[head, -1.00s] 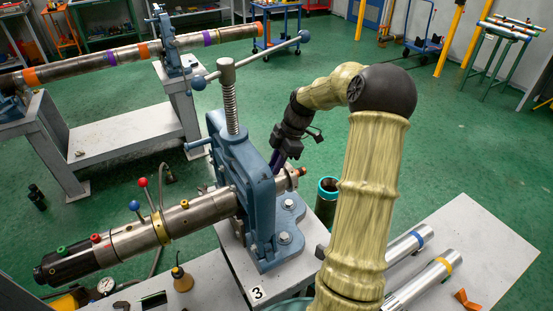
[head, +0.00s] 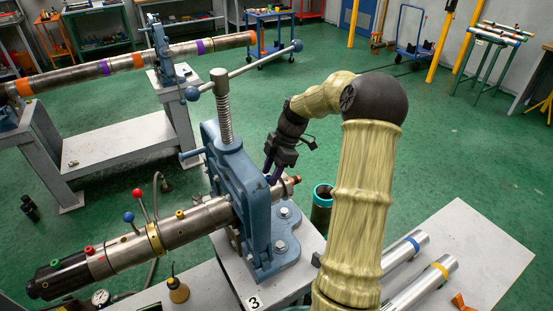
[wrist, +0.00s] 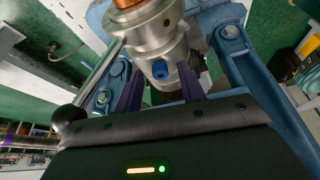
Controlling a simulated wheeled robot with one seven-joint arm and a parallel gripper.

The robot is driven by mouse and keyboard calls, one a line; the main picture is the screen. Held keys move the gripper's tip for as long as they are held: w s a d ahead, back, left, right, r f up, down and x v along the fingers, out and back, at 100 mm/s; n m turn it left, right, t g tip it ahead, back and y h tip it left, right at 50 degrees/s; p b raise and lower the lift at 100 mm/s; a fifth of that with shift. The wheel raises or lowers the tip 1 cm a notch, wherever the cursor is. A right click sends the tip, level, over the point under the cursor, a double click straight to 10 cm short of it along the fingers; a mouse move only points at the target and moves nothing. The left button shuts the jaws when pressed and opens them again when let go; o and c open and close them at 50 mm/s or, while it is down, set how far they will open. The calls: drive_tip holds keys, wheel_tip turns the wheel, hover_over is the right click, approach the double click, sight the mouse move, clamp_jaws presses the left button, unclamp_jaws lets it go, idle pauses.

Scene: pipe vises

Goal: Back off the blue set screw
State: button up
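The blue set screw (wrist: 160,69) sits in the side of a steel fitting (wrist: 151,38) on the pipe, in the middle of the wrist view. In the head view I cannot make it out. My gripper (head: 272,178) is by the pipe end (head: 288,187), right of the blue vise (head: 235,165). Its two purple fingers are apart, and nothing is held between them. In the wrist view the screw shows between and beyond the fingertips. I cannot tell how far the tips are from the fitting.
The vise base is bolted to a grey bench (head: 278,290) marked 3. A teal-rimmed container (head: 321,206) stands right of it. Silver pipes (head: 425,280) lie on a light table at the right. Another pipe in a vise (head: 165,60) is at the back left.

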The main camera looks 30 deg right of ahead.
drive_tip(key=v, duration=1.7)
drive_tip(key=shift+r, duration=0.1)
